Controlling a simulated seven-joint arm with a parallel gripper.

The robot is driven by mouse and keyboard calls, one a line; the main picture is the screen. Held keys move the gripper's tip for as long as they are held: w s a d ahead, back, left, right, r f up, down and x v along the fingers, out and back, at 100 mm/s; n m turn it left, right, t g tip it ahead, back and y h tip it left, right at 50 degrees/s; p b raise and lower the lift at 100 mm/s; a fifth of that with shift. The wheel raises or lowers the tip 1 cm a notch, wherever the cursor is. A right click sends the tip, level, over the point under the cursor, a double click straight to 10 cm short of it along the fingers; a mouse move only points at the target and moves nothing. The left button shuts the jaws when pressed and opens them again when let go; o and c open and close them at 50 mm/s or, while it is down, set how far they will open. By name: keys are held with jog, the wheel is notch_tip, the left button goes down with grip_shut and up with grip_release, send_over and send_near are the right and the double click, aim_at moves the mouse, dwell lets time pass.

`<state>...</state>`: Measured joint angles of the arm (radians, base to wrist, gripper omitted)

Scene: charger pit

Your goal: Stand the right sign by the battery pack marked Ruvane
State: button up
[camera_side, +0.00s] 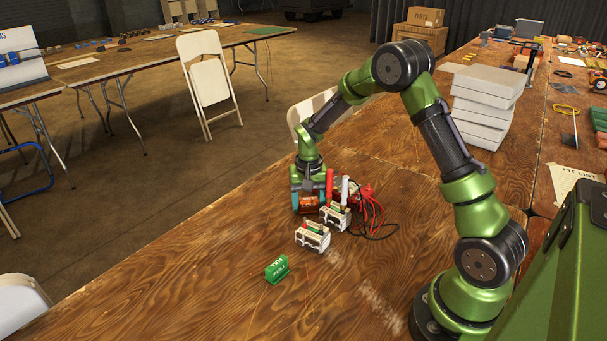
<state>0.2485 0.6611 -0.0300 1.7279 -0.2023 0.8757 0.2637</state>
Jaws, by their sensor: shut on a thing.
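My gripper (309,192) is low over the wooden table, behind the battery packs. It is shut on a small orange-brown sign (309,204), whose lettering is too small to read. One white battery pack (313,238) stands in front of it. A second white pack (335,216) stands behind and to the right of the first. Both have small coloured parts on top. Their name markings cannot be read, so I cannot tell which is Ruvane. A green sign (277,269) with white lettering stands apart, in front and to the left of the packs.
A red device with red and black cables (369,206) lies right of the packs, close to the second one. A red and a white upright part stand beside my gripper. White boxes (487,105) are stacked farther back. The table front (220,300) is clear.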

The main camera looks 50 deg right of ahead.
aim_at(308, 200)
jog(key=o, duration=0.8)
jog(key=shift+f, duration=0.1)
jog(key=shift+c, duration=0.2)
notch_tip(308, 200, up, 12)
jog(key=shift+r, duration=0.2)
